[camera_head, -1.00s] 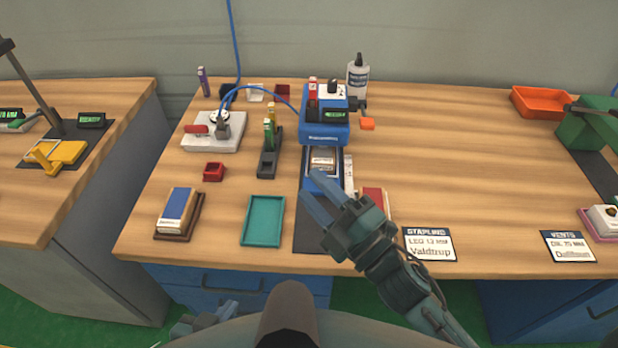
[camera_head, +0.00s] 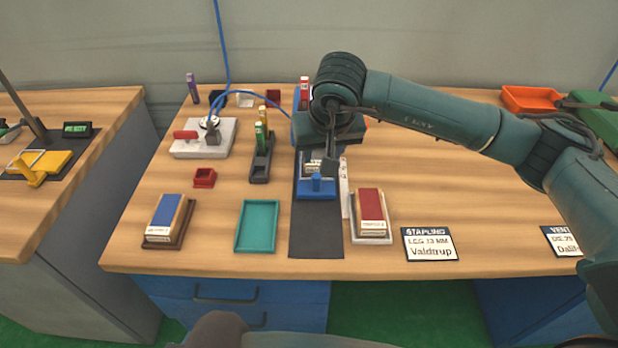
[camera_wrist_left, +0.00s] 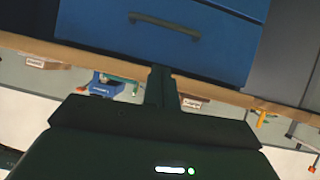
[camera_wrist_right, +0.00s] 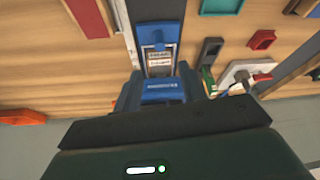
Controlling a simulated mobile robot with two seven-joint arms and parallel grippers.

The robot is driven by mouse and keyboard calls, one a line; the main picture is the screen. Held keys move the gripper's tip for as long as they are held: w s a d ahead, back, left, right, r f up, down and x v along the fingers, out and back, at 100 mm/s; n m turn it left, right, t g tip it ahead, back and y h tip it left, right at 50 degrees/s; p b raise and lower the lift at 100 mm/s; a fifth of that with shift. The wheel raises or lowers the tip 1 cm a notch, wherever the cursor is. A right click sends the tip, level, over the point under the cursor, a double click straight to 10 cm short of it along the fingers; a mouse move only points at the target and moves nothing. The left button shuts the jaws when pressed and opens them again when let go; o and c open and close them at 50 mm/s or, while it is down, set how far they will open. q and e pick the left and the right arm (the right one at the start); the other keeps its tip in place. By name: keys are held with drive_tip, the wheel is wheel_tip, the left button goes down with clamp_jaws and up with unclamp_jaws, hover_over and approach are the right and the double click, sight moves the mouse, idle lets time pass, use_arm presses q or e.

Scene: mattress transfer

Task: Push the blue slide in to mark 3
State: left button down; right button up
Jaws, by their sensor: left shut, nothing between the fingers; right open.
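The blue slide (camera_head: 316,187) is a flat plate with an upright knob, sticking out from the blue machine toward the table's front edge. It carries a card and also shows in the right wrist view (camera_wrist_right: 171,34). The machine (camera_wrist_right: 160,92) is mostly hidden behind my right arm in the head view. A pale scale strip (camera_head: 344,188) lies to the slide's right; its marks are too small to read. My right gripper (camera_wrist_right: 161,88) is open, pointing down over the machine end of the slide, with nothing held. My left gripper (camera_wrist_left: 160,87) is shut and empty, low before the blue drawers.
A red-topped block on a pale tray (camera_head: 370,212) stands just right of the strip. A teal tray (camera_head: 257,226) and a dark holder with a green stick (camera_head: 262,160) are to the left. A dark mat (camera_head: 316,235) lies clear in front of the slide.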

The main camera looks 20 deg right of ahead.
sight(317, 167)
use_arm(q)
drive_tip(key=shift+s+a+p, duration=0.1)
drive_tip(key=shift+a+p, duration=0.1)
drive_tip(key=shift+p, duration=0.35)
use_arm(e)
drive_tip(key=x, duration=1.3)
clamp_jaws()
use_arm(q)
drive_tip(key=shift+r, duration=0.1)
use_arm(e)
drive_tip(key=shift+w+d+f+b, duration=0.2)
drive_tip(key=shift+w+b, duration=0.25)
drive_tip(key=shift+b, duration=0.15)
drive_tip(key=shift+w+d+b, duration=0.25)
drive_tip(key=shift+w+b, duration=0.65)
drive_tip(key=shift+w, duration=0.1)
drive_tip(key=shift+w+r, duration=0.15)
use_arm(q)
drive_tip(key=shift+d+f+n, duration=0.3)
drive_tip(key=shift+f, duration=0.35)
use_arm(e)
drive_tip(key=shift+d+r, duration=0.1)
drive_tip(key=shift+r, duration=0.1)
